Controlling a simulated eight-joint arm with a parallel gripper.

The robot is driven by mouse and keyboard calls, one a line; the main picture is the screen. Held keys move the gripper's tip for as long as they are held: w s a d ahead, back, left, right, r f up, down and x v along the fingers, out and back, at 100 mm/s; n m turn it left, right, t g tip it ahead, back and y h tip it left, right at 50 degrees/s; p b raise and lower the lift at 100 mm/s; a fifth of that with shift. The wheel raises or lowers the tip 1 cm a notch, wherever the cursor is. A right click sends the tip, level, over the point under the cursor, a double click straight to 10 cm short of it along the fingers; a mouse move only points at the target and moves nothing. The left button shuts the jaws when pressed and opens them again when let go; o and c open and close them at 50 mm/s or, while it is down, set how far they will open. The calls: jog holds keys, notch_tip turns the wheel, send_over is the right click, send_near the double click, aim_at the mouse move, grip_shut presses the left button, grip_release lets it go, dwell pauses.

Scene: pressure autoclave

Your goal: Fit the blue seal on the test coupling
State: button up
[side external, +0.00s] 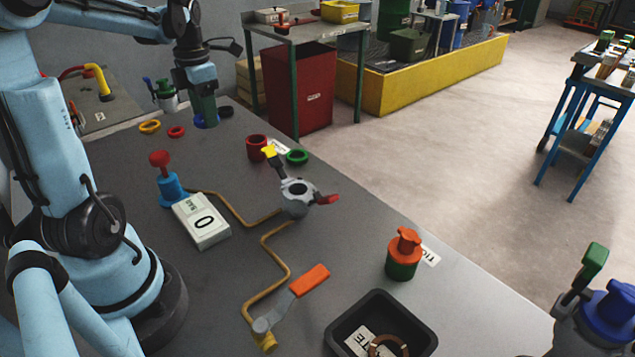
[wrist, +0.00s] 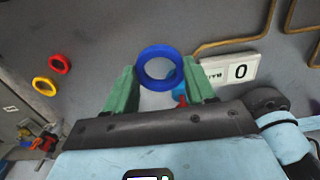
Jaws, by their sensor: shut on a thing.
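The blue seal (wrist: 141,66) is a ring held between the two green fingers of my gripper (wrist: 160,82). In the side view my gripper (side external: 204,112) points down at the back left of the bench, with the blue seal (side external: 206,123) at its fingertips. Whether the seal touches the bench is hard to tell. A grey fitting (side external: 297,197) with a round open top, a yellow-tipped lever and a red lever stands mid-bench, joined to copper pipes; it looks like the test coupling. My gripper is well behind and left of it.
A yellow ring (side external: 149,126), a red ring (side external: 176,132) and a green ring (side external: 297,157) lie on the bench. A red cup (side external: 257,147), a gauge reading 0 (side external: 201,220), a blue valve with red knob (side external: 170,187), an orange-handled valve (side external: 292,299) and a black tray (side external: 382,325) stand around.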

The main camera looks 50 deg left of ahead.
notch_tip(320, 180, up, 4)
jog(key=w+d+m, duration=0.3)
jog(key=d+m, duration=0.1)
jog(key=d, duration=0.7)
jog(key=w+d+m, duration=0.4)
jog(key=d+m, duration=0.1)
jog(key=d, duration=0.7)
jog(key=shift+s+d+f, duration=0.1)
jog(key=shift+d+f, duration=0.05)
jog(key=shift+f, duration=5.15)
jog(key=o, duration=1.1)
